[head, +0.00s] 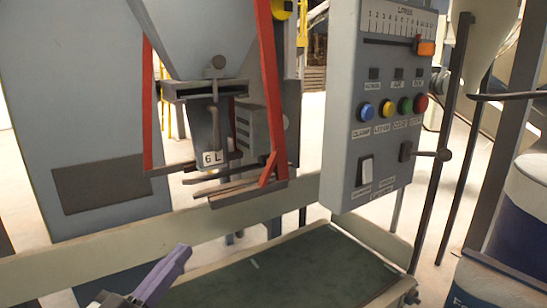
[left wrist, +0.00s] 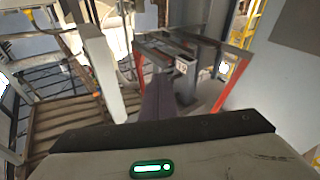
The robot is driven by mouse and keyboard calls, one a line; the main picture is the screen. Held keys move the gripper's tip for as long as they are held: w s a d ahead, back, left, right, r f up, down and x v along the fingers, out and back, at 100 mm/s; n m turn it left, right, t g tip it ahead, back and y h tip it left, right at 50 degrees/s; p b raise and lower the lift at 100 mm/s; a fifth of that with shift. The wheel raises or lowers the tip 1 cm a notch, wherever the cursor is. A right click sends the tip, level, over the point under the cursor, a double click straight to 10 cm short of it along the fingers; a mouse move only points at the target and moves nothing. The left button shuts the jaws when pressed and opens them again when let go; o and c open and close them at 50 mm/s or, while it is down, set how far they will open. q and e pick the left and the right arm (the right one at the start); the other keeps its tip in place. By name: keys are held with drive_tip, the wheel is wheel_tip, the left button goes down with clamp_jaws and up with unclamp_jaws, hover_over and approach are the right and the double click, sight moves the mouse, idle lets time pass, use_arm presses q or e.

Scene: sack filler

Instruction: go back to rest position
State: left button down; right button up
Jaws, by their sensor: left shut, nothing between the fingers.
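My left gripper (head: 180,252) shows at the bottom of the head view, its purple fingers shut with nothing between them. It is in front of the sack filler's cream rail and left of the dark green conveyor belt (head: 285,270), apart from the spout. In the left wrist view its purple fingers (left wrist: 158,95) point toward the filler frame with the red bars. My right gripper is not in view.
The grey control box (head: 375,110) has blue, yellow, green and red buttons, a white rocker switch, a side lever and a scale with an orange slider (head: 426,48). A blue and white container (head: 515,230) stands at the right. A wooden pallet-like stack (left wrist: 60,110) lies left in the wrist view.

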use_arm(q)
drive_tip(key=s+f+n+g+y, duration=0.1)
drive_tip(key=s+f+g+y, duration=0.15)
drive_tip(key=f, duration=0.75)
drive_tip(key=s+f+g+y, duration=0.15)
drive_tip(key=s+f, duration=0.25)
drive_tip(key=f, duration=0.7)
drive_tip(key=s+d+f+g+y, duration=0.1)
drive_tip(key=s+f+g, duration=0.5)
drive_tip(key=s+f, duration=0.9)
wheel_tip(320, 180, down, 2)
drive_tip(key=shift+s+d+f, duration=0.15)
drive_tip(key=shift+s+f, duration=0.05)
drive_tip(key=shift+s, duration=0.15)
